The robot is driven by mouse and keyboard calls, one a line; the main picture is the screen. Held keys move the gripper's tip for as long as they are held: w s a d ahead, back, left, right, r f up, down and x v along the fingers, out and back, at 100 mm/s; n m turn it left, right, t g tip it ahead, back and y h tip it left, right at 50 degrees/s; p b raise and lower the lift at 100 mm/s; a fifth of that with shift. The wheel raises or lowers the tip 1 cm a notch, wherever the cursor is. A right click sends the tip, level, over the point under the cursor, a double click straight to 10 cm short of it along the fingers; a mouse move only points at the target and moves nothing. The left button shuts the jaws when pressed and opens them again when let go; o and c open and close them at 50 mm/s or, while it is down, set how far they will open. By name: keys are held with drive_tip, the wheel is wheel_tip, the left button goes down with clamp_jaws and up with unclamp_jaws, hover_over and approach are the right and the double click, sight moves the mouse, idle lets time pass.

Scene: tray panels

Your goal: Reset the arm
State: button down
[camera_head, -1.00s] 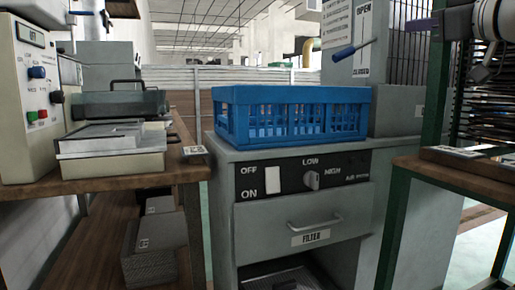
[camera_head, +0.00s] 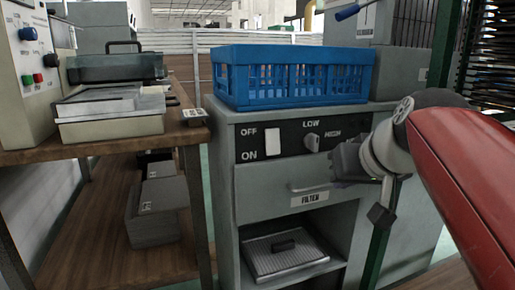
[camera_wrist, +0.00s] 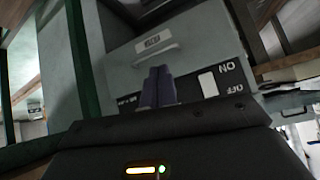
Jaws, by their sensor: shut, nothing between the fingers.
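My arm reaches in from the right in the head view. My gripper (camera_head: 347,163) is in front of the grey cabinet (camera_head: 222,160), near the right end of the drawer handle; I cannot tell the gap. In the wrist view my gripper (camera_wrist: 158,70) shows two dark purple fingers side by side, shut and empty. The wrist view is turned over: the FILTER drawer (camera_wrist: 125,62) is above the fingertips and the white switch (camera_wrist: 207,85) is to their right. In the head view my wrist covers part of the control panel's right side.
A blue crate (camera_head: 290,91) stands on the cabinet. A tray panel (camera_head: 285,253) lies in the open bay below the FILTER drawer (camera_head: 265,187). A wooden bench (camera_head: 110,145) with devices is at left. A green post (camera_head: 376,245) stands at right, near my wrist.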

drive_tip(key=s+f+g+h, duration=0.1)
drive_tip(key=s+f+g, duration=0.1)
drive_tip(key=s+f, duration=0.7)
drive_tip(key=s+f+g+h, duration=0.1)
drive_tip(key=s+f, duration=0.5)
drive_tip(key=f, duration=0.6)
wheel_tip(320, 180, up, 12)
drive_tip(key=p, duration=1.3)
drive_tip(key=shift+r+m+g, duration=0.2)
drive_tip(key=shift+m+g, duration=0.1)
